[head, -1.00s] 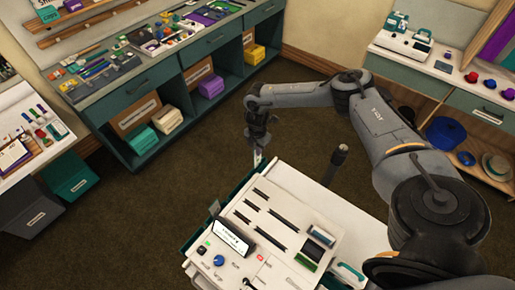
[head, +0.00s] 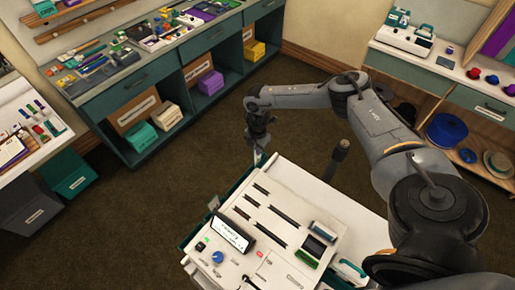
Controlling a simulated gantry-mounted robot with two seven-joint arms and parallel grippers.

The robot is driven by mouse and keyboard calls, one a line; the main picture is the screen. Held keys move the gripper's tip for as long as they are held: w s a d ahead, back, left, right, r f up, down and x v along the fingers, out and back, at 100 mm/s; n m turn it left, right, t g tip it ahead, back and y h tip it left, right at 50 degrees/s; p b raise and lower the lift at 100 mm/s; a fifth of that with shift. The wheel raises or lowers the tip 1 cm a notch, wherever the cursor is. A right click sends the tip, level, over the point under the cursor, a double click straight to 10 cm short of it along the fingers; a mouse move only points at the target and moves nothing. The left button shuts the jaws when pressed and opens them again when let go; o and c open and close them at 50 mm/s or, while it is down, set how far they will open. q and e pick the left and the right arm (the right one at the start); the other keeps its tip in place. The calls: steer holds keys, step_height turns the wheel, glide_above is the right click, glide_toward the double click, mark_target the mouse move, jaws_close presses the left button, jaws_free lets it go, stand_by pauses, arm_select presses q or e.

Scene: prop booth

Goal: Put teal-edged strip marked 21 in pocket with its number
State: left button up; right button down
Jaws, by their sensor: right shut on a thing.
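My right gripper (head: 259,147) points down at the far edge of the white console (head: 285,180). It is shut on a thin pale strip (head: 258,159), of which only a small part shows below the fingers. Its number and teal edge are too small to make out. Several narrow dark slots (head: 285,217) run across the console top, nearer to the camera than the gripper. Any numbers by the slots cannot be read. My left gripper is not in view.
A tilted display (head: 232,232) and a blue knob (head: 218,257) stand on the console's near left part. A dark and green block (head: 313,248) sits on its right. A dark upright post (head: 337,160) rises beside the console. Shelves (head: 150,80) line the back.

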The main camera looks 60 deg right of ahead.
step_height(320, 180, down, 2)
steer(key=shift+f+b, duration=0.1)
steer(key=shift+b, duration=0.5)
steer(key=shift+f, duration=0.2)
stand_by(0.4)
steer(key=c, duration=1.2)
jaws_free()
steer(key=shift+o, duration=0.2)
steer(key=shift+r, duration=0.15)
step_height(320, 180, up, 10)
steer(key=shift+r, duration=0.25)
